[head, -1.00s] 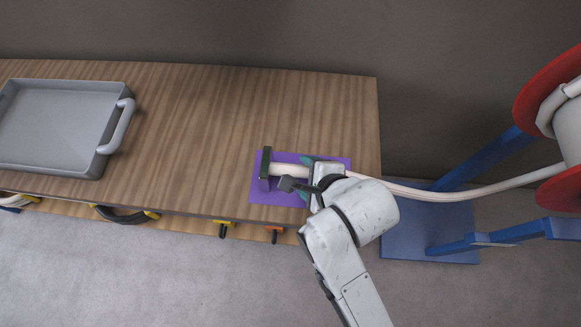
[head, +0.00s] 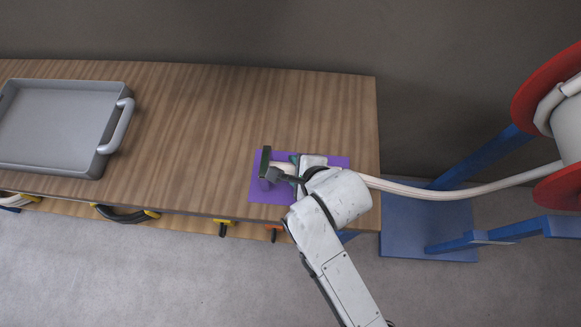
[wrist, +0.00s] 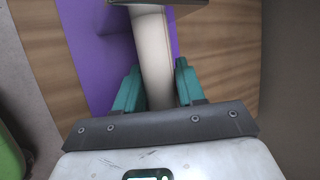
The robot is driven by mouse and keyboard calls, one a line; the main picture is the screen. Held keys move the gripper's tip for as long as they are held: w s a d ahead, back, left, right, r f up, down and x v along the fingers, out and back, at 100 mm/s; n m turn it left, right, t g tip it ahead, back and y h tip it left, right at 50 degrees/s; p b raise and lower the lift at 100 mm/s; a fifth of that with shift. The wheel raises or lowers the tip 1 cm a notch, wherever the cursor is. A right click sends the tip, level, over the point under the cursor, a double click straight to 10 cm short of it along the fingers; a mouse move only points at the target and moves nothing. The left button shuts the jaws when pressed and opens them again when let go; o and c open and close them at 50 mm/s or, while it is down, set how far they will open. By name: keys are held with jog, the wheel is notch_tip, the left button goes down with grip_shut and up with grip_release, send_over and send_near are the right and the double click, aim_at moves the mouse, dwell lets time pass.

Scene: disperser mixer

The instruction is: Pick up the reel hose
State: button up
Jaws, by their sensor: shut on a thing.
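The reel hose (head: 460,193) is a cream tube running from the red-flanged reel at the right to the table. Its free end has a dark crosspiece (head: 265,163) over a purple mat (head: 257,190) at the table's right end. My gripper (head: 293,168) is at this end, with teal fingers. In the wrist view the hose (wrist: 153,60) passes between the two teal fingers of my gripper (wrist: 158,85), which is shut on it. A gap seems to show beside the right finger. My arm hides part of the hose in the head view.
A grey tray (head: 60,125) with a handle stands at the table's left. The wooden table (head: 200,130) is clear between tray and mat. The reel (head: 550,90) stands on a blue frame (head: 430,230) at the right. Hoses and coloured hooks hang along the table's front edge.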

grip_shut()
